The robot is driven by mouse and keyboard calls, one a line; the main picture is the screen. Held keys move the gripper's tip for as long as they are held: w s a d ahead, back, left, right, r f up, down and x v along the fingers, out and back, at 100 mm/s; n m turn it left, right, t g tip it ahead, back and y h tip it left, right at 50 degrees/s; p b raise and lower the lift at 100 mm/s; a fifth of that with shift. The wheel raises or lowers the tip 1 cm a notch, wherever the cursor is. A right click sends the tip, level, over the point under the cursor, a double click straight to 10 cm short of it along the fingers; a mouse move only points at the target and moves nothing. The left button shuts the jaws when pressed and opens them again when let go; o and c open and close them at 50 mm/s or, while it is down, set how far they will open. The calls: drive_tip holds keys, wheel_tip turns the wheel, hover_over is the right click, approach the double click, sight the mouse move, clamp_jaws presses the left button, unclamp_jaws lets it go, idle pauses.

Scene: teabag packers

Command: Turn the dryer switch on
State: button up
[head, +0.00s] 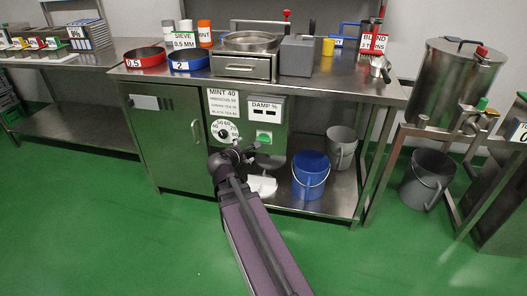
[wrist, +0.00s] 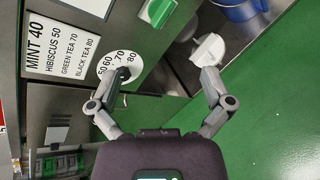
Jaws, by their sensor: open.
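The dryer's steel front carries a green switch (head: 264,136) below the DAMP % display (head: 265,109). The switch also shows at the top of the wrist view (wrist: 159,12), set in a white plate. I cannot tell its on or off position. A white dial (head: 223,131) with a black knob sits left of the switch; the dial also shows in the wrist view (wrist: 128,62). My gripper (head: 236,156) is in front of the panel, low and near the dial. In the wrist view my gripper (wrist: 160,72) has its fingers spread wide, empty, with the left finger overlapping the dial's edge.
A sign reading MINT 40 (head: 223,103) is above the dial. A blue bucket (head: 311,175) and a grey bucket (head: 342,147) stand on the lower shelf at right. A white object (head: 262,185) lies low beside my gripper. The green floor (head: 120,230) in front is clear.

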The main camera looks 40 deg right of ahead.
drive_tip(key=w+d+f+n+t+h+b, duration=0.2)
drive_tip(key=d+f+n+t+b, duration=0.2)
drive_tip(key=f+n+b, duration=0.5)
drive_tip(key=shift+w+d+f+n+b, duration=0.25)
drive_tip(key=shift+d+n+b, duration=0.85)
drive_tip(key=shift+b, duration=1.7)
drive_tip(key=shift+a+r, duration=0.1)
drive_tip(key=shift+a, duration=0.1)
